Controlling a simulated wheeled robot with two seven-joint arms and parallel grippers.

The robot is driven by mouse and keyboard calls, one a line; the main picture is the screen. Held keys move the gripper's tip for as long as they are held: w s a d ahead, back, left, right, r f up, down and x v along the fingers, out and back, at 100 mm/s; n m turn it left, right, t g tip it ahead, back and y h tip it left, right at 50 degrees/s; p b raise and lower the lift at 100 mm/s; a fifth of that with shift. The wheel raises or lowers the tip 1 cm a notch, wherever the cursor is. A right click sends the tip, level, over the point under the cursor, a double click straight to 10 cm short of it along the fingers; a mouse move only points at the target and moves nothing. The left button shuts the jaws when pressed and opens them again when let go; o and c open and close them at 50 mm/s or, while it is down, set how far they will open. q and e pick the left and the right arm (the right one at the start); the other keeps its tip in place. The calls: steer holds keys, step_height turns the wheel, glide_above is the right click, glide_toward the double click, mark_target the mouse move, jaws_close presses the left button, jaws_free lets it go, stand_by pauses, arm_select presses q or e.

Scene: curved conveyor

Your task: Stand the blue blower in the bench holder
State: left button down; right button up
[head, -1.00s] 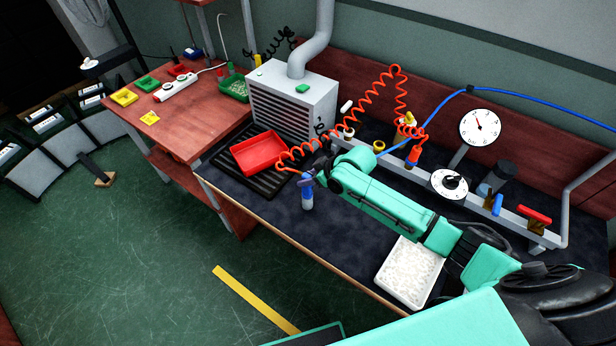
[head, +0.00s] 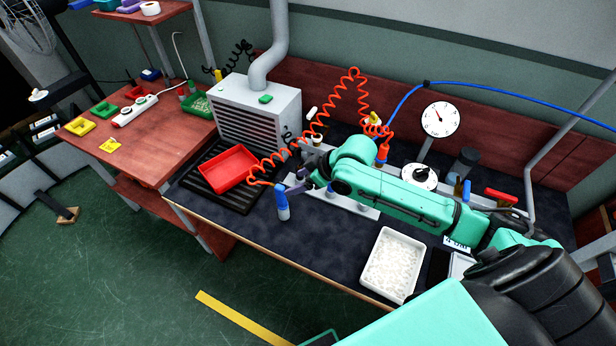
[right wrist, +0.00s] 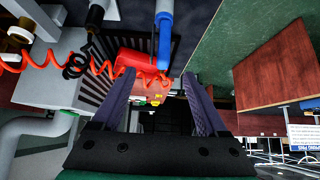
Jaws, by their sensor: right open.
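The blue blower (head: 282,208), a blue-topped tool with a paler lower body, is upright at the bench's front part, with a red coiled hose running to its upper end. In the right wrist view the blower (right wrist: 164,35) shows beyond the fingertips, in line with the gap. My right gripper (head: 294,188) is open and empty, just right of and behind the blower's top; its purple fingers also show in the right wrist view (right wrist: 157,85). My left gripper is out of view.
A red tray (head: 228,168) lies on a black ribbed mat left of the blower. A white tray of pale pieces (head: 393,264) is at the front right. A grey vented box (head: 257,108) stands behind. The red coil (head: 335,98) hangs over the bench.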

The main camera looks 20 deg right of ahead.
steer(key=v, duration=0.5)
steer(key=shift+r, duration=0.15)
steer(key=shift+s, duration=0.1)
